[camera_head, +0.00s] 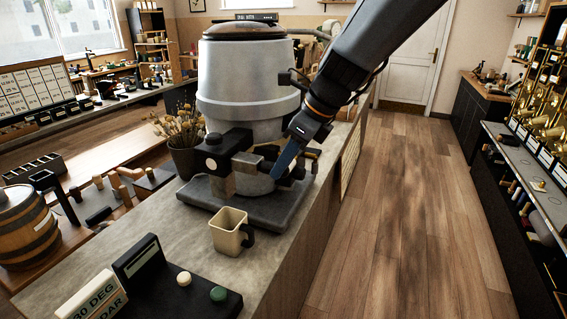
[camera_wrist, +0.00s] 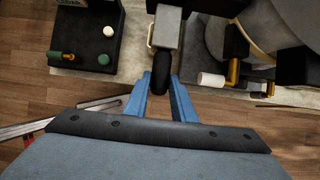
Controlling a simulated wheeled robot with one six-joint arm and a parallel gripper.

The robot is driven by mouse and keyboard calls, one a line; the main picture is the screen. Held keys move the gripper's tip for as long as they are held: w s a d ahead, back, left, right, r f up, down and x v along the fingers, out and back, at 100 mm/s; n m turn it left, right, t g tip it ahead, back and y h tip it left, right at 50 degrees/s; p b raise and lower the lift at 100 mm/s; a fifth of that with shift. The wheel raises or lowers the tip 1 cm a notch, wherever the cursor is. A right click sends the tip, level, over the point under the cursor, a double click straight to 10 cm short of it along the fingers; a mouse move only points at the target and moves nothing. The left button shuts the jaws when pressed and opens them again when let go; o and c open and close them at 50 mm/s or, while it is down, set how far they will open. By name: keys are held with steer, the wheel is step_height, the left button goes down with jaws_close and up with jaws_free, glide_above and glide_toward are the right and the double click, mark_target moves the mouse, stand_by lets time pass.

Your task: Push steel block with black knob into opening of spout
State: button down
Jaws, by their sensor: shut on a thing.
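The large pale metal urn (camera_head: 248,85) stands on a grey base. Its black spout (camera_head: 207,158) is at the front, low on the urn. The steel block (camera_head: 247,162) sticks out to the right of the black spout body. It also shows in the wrist view (camera_wrist: 168,30), with its black knob (camera_wrist: 160,76) at the near end. My gripper (camera_head: 279,166) reaches in from the upper right. In the wrist view its blue fingers (camera_wrist: 161,84) are shut on the knob, one on each side. How deep the block sits in the spout opening is hidden.
A cream mug (camera_head: 229,232) stands on the counter in front of the base. A black button box (camera_head: 195,292) lies nearer. A plant pot (camera_head: 186,158) stands left of the urn. The counter's right edge (camera_head: 297,240) drops to open wooden floor.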

mark_target(252, 158)
steer(key=shift+w+a, duration=0.45)
steer(key=shift+a, duration=0.8)
steer(key=shift+w+a, duration=0.4)
steer(key=shift+a, duration=0.9)
steer(key=shift+w+a, duration=0.45)
steer(key=shift+a, duration=0.8)
steer(key=c, duration=1.4)
jaws_free()
steer(key=shift+b+v, duration=1.2)
steer(key=shift+v, duration=2.75)
steer(key=s+d+f+n+h+b, duration=0.25)
steer(key=d+f+n, duration=0.25)
steer(key=d+f, duration=0.35)
steer(key=s+d+f+n+h+b, duration=0.1)
steer(key=d+f+n+b, duration=0.3)
steer(key=d+f, duration=0.5)
steer(key=s+d+f+n+h+b, duration=0.1)
steer(key=s+d+f+n, duration=0.3)
steer(key=d+f+n, duration=0.1)
steer(key=s+d+f+n+b, duration=0.1)
steer(key=s+d+f+n, duration=0.4)
steer(key=f+n, duration=0.2)
step_height(252, 158, down, 2)
steer(key=shift+d+n+h+b, duration=0.2)
steer(key=shift+n+h+b, duration=0.1)
steer(key=shift+n+h, duration=0.1)
